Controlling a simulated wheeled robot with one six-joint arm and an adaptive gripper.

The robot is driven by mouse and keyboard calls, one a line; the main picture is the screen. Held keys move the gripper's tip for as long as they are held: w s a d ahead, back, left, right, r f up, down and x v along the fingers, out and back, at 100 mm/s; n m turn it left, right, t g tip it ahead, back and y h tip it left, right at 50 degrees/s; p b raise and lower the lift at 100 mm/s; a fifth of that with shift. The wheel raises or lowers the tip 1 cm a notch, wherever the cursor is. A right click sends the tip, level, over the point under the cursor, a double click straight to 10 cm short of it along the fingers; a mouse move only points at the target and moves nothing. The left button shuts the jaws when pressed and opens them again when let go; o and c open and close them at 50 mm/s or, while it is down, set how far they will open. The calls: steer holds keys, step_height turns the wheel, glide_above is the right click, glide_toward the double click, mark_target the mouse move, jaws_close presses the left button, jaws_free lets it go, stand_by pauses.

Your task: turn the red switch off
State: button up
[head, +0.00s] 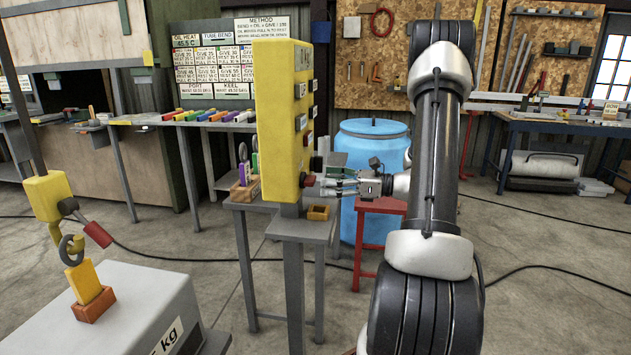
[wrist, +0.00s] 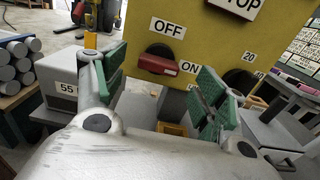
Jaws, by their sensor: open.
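The red switch (wrist: 160,64) is on the yellow panel (wrist: 225,45), between the open fingers in the wrist view. Its handle lies roughly level over a dark round base, its right end beside the ON label (wrist: 189,68). The OFF label (wrist: 168,28) is above it. In the head view the yellow panel (head: 275,120) stands edge-on, and a red part (head: 307,180), likely the switch, sticks out low on its right side. My gripper (head: 328,183) is close to it there. In the wrist view my gripper (wrist: 160,72) is open with green pads; contact cannot be told.
A dark dial (wrist: 240,80) with number labels is right of the switch. A STOP label (wrist: 237,5) is above. A small yellow tray (head: 318,212) sits on the grey stand below the panel. A blue barrel (head: 372,150) and red stool (head: 380,207) stand behind my arm.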

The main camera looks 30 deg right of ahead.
mark_target(315, 180)
steer(key=shift+x, duration=2.2)
steer(key=c, duration=1)
